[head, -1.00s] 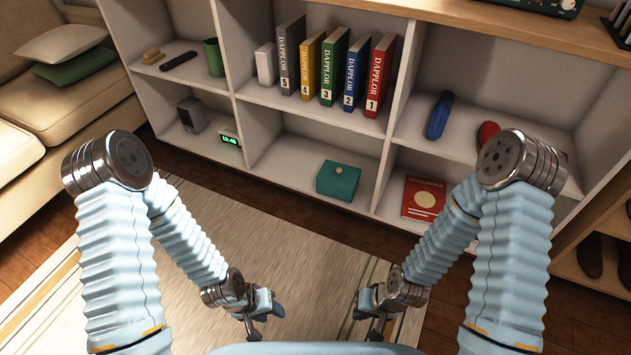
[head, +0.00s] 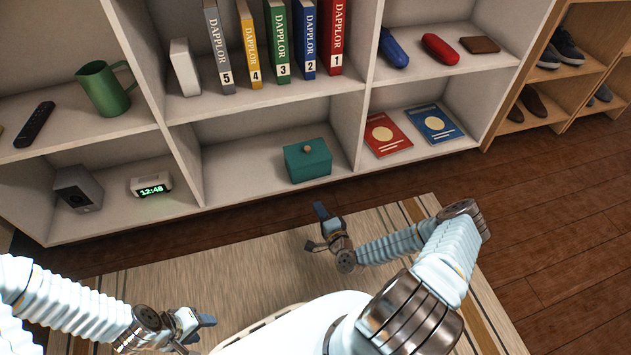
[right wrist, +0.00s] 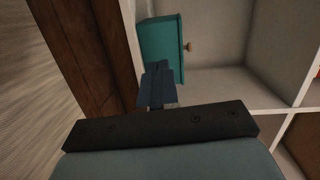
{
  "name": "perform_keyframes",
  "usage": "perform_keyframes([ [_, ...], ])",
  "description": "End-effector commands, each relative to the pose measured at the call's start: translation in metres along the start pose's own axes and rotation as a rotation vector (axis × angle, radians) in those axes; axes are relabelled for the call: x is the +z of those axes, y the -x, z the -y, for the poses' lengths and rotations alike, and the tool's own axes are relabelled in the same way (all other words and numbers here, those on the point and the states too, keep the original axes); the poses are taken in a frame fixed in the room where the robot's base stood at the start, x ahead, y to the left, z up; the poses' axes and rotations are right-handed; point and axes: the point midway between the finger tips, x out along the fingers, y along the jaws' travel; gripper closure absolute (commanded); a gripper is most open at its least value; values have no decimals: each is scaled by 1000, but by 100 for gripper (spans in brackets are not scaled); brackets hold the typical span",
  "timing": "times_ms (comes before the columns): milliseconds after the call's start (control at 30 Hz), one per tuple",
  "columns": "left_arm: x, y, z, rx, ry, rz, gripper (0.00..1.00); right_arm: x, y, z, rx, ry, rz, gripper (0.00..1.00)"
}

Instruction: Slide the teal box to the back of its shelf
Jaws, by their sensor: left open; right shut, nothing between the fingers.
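The teal box (head: 308,162), with a small tan knob on its lid, sits at the front of the bottom middle shelf (head: 235,185), near its right side. Bare shelf shows behind it. My right gripper (head: 318,228) is shut and empty, in front of and below the box, over the rug. In the right wrist view, the box (right wrist: 162,50) appears just beyond the shut fingers (right wrist: 157,88); I cannot tell the exact gap, but the head view shows them apart. My left gripper (head: 200,335) is open and empty at the lower left, away from the shelves.
Upright books (head: 278,45) stand on the shelf above. A clock (head: 150,186) and a speaker (head: 78,190) are in the compartment to the left. Red (head: 386,134) and blue (head: 434,124) books lie in the compartment to the right. The rug (head: 240,250) in front is clear.

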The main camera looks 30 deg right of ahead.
Motion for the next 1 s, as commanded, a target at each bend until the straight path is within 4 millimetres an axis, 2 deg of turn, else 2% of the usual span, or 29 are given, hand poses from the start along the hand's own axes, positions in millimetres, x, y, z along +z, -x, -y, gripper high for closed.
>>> perform_keyframes([
  [33, 0, -4, 2, 0, 0, 0, 48, -17, 3, -6, -34, -23, -59, 100],
  [100, 0, -5, 2, 0, 0, 0, 48, -32, 5, -4, -72, -41, -105, 100],
  [167, 0, -5, 2, 0, 0, 0, 48, -37, 3, -3, -88, -45, -122, 100],
  [367, 0, -7, 3, 0, 1, 0, 48, -41, -24, 0, -92, -46, -123, 100],
  [700, 0, -14, 5, 1, 0, 2, 48, -49, -95, 5, -89, -44, -122, 100],
  [833, 0, -16, 5, 2, 0, 3, 48, -52, -115, 7, -88, -46, -122, 100],
  [1000, 1, -18, 6, 2, 0, 3, 48, -53, -128, 8, -87, -46, -121, 100],
])
